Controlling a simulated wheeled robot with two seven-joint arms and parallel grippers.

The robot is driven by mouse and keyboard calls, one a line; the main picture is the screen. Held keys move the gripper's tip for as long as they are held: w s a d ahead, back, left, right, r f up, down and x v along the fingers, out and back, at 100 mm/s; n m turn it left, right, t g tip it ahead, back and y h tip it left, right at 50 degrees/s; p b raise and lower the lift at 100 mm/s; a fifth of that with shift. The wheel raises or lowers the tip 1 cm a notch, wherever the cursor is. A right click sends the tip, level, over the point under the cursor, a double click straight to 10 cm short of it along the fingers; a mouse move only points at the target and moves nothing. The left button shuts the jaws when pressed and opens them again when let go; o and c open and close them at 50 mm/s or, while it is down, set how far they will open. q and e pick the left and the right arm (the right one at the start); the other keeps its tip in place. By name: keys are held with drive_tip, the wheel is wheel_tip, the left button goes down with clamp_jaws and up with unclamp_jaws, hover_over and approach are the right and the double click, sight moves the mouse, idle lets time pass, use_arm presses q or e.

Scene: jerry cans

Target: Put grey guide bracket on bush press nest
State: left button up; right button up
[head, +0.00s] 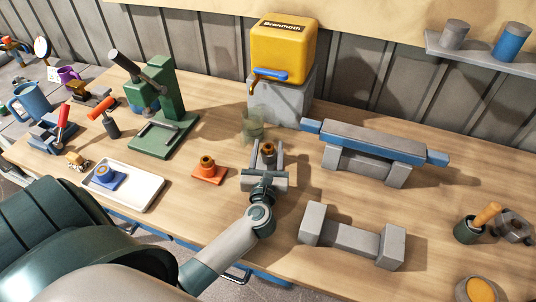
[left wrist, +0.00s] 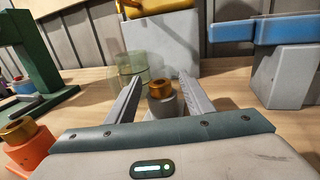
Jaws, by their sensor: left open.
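The grey guide bracket (head: 268,156), a grey boss with a brass bush on top, stands upright on the bench in the head view. In the left wrist view the bracket (left wrist: 164,104) shows between the fingers, its lower part hidden by my gripper body. My left gripper (head: 266,152) is open, one finger on each side of the bracket, with no clear contact. The green bush press (head: 165,80) stands to the left, with a pale U-shaped nest (head: 160,136) on its base. The nest is empty. My right gripper is not in view.
An orange bracket (head: 210,174) sits left of my gripper, and a blue bracket (head: 104,177) lies on a white tray (head: 148,190). A clear glass (head: 252,128) stands just behind the grey bracket, before the yellow dispenser (head: 284,52). Grey blocks stand to the right.

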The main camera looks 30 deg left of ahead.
use_arm(q)
drive_tip(key=shift+w+a, duration=0.2)
drive_tip(key=shift+w, duration=0.2)
clamp_jaws()
drive_tip(key=shift+r, duration=0.15)
drive_tip(key=shift+r, duration=0.65)
wheel_tip(320, 180, up, 3)
drive_tip(key=shift+f, duration=0.2)
drive_tip(key=s+d+r+b, duration=0.2)
drive_tip(key=s+d+r, duration=0.4)
drive_tip(key=d, duration=0.4)
drive_tip(key=shift+s+r, duration=0.15)
drive_tip(key=shift+r, duration=0.3)
